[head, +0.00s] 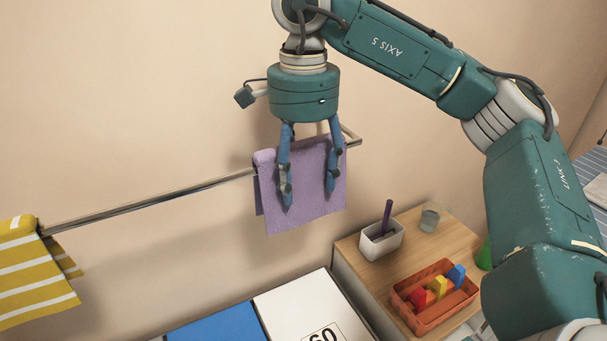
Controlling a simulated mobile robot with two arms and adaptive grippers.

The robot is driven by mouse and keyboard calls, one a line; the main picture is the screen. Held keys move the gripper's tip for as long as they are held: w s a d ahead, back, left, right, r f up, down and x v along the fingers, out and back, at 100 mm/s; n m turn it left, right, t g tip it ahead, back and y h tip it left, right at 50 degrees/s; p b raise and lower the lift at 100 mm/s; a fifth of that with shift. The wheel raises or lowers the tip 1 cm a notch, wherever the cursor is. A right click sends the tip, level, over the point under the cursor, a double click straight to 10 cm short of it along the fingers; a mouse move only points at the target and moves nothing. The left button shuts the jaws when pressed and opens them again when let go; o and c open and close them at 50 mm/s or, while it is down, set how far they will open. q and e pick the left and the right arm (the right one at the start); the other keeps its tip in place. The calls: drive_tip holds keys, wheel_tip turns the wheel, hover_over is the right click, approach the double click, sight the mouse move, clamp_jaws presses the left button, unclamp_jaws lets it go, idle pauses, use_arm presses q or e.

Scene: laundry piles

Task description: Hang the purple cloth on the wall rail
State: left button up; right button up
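The purple cloth (311,200) hangs folded over the right part of the metal wall rail (150,202), with one layer in front and a strip showing behind at its left. My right gripper (310,198) points down in front of the cloth. Its two blue fingers are spread apart, one over the left part of the cloth and one over the right. No fabric is visibly pinched between them. Whether the fingers touch the cloth is hard to tell. My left gripper is out of view.
A yellow and white striped cloth (36,272) hangs at the rail's left end.

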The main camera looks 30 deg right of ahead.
drive_tip(key=shift+o, duration=0.2)
wheel_tip(320, 180, up, 12)
drive_tip(key=shift+r, duration=0.1)
idle(0.6)
